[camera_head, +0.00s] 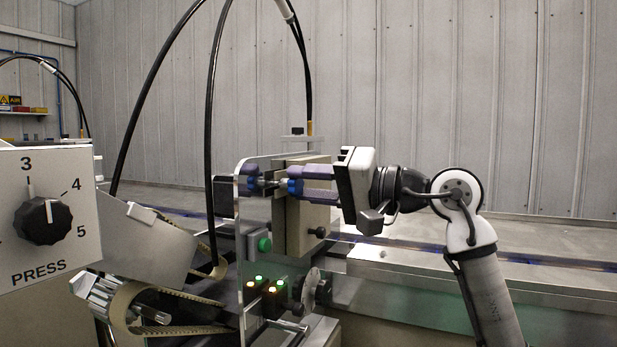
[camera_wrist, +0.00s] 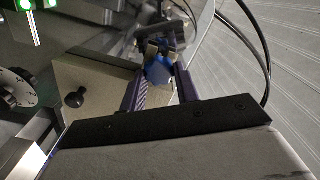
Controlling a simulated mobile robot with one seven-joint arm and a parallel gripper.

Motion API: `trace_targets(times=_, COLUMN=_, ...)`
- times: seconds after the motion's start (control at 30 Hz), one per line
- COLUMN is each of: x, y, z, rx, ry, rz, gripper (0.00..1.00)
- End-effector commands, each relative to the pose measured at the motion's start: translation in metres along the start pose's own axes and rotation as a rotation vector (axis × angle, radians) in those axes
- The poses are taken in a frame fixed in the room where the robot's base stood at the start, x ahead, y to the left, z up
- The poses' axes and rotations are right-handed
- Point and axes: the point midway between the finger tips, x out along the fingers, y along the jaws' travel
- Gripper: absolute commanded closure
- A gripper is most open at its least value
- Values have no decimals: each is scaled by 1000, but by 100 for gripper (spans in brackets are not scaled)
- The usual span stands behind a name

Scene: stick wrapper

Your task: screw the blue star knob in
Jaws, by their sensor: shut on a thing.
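The blue star knob (camera_head: 291,187) sits on a metal shaft that runs left toward the clear upright plate (camera_head: 254,230) of the machine. My gripper (camera_head: 296,180) reaches in from the right with its purple fingers level. It is shut on the knob. In the wrist view the blue knob (camera_wrist: 158,72) lies between the fingertips, with a metal fitting just beyond it. The fingers hide part of the knob, and I cannot tell how deep its thread sits.
A beige block (camera_head: 313,232) with a black knob (camera_head: 318,232) stands close below the fingers. Black cables (camera_head: 212,110) arch over the machine. Lit buttons (camera_head: 266,284) sit lower down, and a PRESS dial (camera_head: 43,221) is at left. The space above the arm is clear.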

Motion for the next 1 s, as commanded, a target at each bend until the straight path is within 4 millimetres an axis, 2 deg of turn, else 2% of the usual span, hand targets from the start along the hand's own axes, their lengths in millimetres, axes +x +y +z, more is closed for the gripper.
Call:
trace_targets(times=0.5, x=1, y=0, z=4, rx=729, ry=-14, rz=11, gripper=100)
trace_targets(times=0.63, x=1, y=1, z=4, rx=770, ry=-12, rz=9, gripper=100)
trace_targets(times=0.83, x=1, y=0, z=2, rx=981, ry=-10, rz=9, gripper=100)
trace_targets(times=1.0, x=1, y=0, z=2, rx=1061, ry=-9, rz=7, gripper=100)
